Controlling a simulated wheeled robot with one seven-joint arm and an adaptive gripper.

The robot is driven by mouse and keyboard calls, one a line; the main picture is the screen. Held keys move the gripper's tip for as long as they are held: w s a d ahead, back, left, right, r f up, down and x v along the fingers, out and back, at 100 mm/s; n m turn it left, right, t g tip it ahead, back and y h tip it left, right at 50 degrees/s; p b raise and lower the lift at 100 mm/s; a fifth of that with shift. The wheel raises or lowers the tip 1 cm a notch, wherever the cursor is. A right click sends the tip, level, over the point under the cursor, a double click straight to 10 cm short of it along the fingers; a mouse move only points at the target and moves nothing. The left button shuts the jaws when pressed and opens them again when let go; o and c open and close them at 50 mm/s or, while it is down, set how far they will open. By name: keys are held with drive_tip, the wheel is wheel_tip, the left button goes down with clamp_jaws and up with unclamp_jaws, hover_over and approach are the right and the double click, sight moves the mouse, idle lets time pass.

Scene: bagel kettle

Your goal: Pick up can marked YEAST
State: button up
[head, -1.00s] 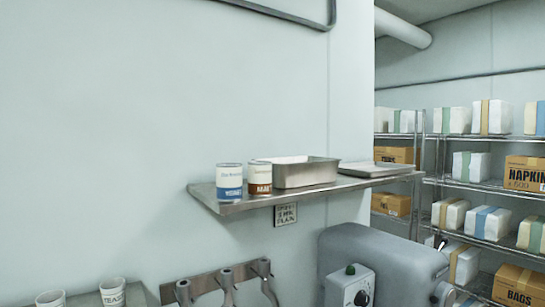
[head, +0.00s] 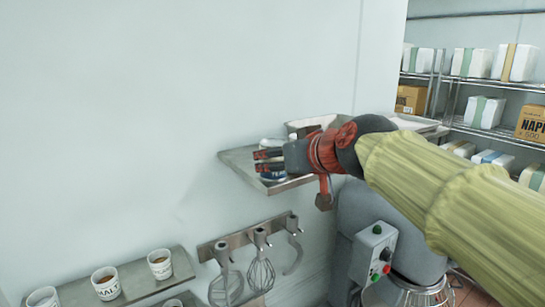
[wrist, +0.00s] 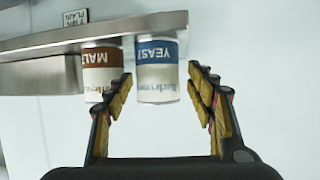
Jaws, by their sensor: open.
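The can marked YEAST (wrist: 157,72) is white with a blue band. In the wrist view, which shows it upside down, it stands on the shelf between the fingertips of my gripper (wrist: 158,85). The fingers are open, with a gap on each side of the can. In the head view, my gripper (head: 268,161) is at the shelf's left end and hides most of the YEAST can (head: 273,178); a blue and white part shows.
A brown-banded can marked MALT (wrist: 101,72) stands close beside the YEAST can, near one finger. The metal shelf (head: 240,158) also carries a metal pan (head: 300,126).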

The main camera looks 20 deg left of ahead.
sight(273, 159)
drive_tip(key=x, duration=0.4)
drive_tip(key=shift+w+d+f+p, duration=0.1)
drive_tip(key=shift+w+f+p, duration=0.15)
drive_tip(key=shift+p, duration=0.1)
drive_tip(key=shift+s, duration=0.1)
drive_tip(key=shift+c, duration=0.4)
drive_tip(key=shift+r, duration=0.15)
drive_tip(key=c, duration=1.1)
